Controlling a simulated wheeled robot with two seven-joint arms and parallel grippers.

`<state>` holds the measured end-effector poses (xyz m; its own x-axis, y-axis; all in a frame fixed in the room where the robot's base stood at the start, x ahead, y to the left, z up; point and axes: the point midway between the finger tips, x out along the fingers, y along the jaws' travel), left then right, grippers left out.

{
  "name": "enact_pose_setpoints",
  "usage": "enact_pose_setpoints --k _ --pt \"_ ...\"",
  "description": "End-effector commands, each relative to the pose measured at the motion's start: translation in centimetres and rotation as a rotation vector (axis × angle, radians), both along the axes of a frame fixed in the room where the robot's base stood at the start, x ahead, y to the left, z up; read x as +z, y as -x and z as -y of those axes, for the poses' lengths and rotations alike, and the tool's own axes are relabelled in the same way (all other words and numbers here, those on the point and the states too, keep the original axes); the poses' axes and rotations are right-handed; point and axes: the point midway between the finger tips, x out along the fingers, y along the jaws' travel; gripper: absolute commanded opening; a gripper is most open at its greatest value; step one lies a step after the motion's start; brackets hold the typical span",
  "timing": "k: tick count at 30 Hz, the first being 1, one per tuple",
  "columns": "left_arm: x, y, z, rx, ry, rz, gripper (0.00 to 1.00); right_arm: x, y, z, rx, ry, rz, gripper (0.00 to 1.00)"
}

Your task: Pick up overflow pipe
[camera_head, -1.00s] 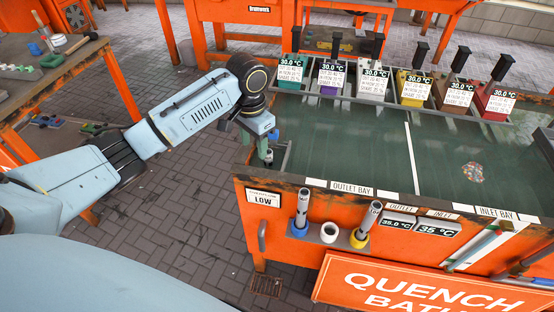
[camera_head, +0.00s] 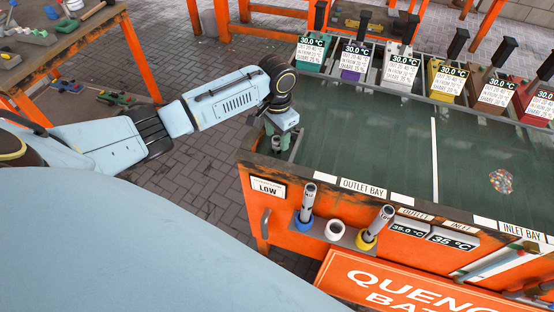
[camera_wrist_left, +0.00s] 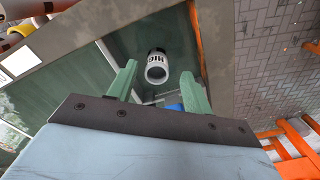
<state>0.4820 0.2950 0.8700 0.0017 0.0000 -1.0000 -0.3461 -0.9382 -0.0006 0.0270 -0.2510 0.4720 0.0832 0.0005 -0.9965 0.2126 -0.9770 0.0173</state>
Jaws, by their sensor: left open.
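An overflow pipe (camera_wrist_left: 157,66), grey with a slotted, pale round top, stands in the corner of the tank in the left wrist view. My left gripper (camera_wrist_left: 158,80) is open, its two green fingers one on each side of the pipe in the picture. The pipe's top shows beyond and between the fingers, and I see no contact. In the head view my left gripper (camera_head: 279,143) points down over the tank's near left corner. There the pipe is mostly hidden by my gripper and cannot be told clearly. My right gripper is in neither view.
The orange quench tank (camera_head: 300,230) has a raised rim close around my left gripper. Several coloured boxes (camera_head: 400,67) line the back. A workbench (camera_head: 70,45) stands left.

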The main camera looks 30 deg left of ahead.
Motion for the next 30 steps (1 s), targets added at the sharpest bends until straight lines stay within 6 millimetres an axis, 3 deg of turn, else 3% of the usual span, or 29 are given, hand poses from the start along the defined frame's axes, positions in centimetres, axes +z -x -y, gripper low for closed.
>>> enact_pose_setpoints --k 9,18,30 --pt "-4.5 0.7 0.3 0.001 -0.001 -0.002 0.50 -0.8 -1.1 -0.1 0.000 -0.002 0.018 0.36" --pt "-4.8 0.7 0.3 0.000 -0.001 -0.001 0.49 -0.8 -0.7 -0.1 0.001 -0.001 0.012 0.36" --pt "-4.7 0.7 0.3 0.001 -0.001 -0.001 0.00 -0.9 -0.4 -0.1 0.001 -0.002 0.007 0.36"
